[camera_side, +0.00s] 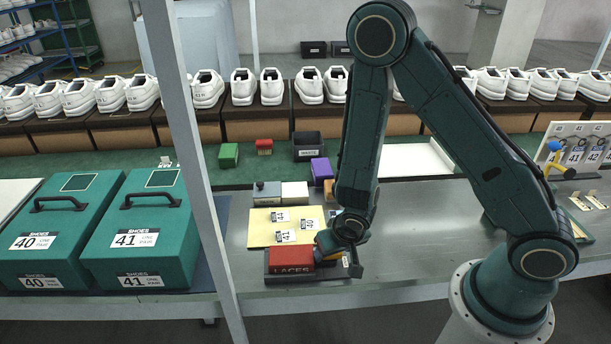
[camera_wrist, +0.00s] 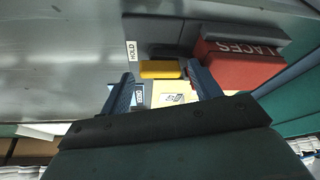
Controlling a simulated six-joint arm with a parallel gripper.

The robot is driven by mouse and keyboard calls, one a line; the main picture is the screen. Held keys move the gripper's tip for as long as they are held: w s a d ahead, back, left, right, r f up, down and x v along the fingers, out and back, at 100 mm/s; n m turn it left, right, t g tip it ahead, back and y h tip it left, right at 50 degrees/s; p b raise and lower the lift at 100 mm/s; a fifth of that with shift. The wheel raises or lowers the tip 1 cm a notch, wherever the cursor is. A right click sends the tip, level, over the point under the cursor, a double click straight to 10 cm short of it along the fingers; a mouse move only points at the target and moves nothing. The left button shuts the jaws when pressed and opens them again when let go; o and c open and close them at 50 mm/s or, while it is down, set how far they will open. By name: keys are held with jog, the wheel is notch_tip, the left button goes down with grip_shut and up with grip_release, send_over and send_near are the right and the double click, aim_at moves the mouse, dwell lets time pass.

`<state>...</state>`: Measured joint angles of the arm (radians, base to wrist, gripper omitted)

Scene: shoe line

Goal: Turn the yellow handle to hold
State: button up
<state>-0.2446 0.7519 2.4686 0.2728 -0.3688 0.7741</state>
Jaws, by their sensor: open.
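The yellow handle (camera_wrist: 160,69) is a short bar on a dark panel in the wrist view. A white HOLD label (camera_wrist: 131,51) is to its upper left, and a second small label (camera_wrist: 139,95), too small to read surely, is below it. My gripper (camera_wrist: 159,73) is open, with one blue finger to each side of the handle. I cannot tell whether either finger touches it.
The red LACES box stands close beside my right finger in the wrist view. A cream board (camera_side: 262,232) with small labels lies behind it. Two green shoe boxes (camera_side: 137,255) stand at left behind a grey post (camera_side: 196,150).

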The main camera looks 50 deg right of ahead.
jog(key=shift+n+t+y, duration=0.3)
jog(key=shift+n+y, duration=0.3)
jog(key=shift+n, duration=1.2)
jog(key=shift+d+n+y, duration=0.2)
jog(key=shift+n+y, duration=0.7)
jog(key=shift+n, duration=1.2)
jog(key=shift+w+d+n+g+y, duration=0.1)
jog(key=shift+n+g+y, duration=0.35)
jog(key=shift+n, duration=1.15)
jog(key=shift+d+n+g+y, duration=0.15)
jog(key=shift+n+y, duration=0.5)
jog(key=shift+n, duration=0.95)
jog(key=shift+r, duration=0.3)
jog(key=s+r+m+h, duration=0.1)
jog(key=s+r, duration=0.2)
jog(key=r, duration=0.6)
jog(key=s+r+m+h, duration=0.1)
jog(key=s+r, duration=0.3)
jog(key=r, duration=0.5)
jog(key=s+d+r+m+t, duration=0.1)
jog(key=s+r+m, duration=0.2)
jog(key=r, duration=0.7)
jog(key=shift+s+h, duration=0.25)
jog(key=shift+h, duration=0.15)
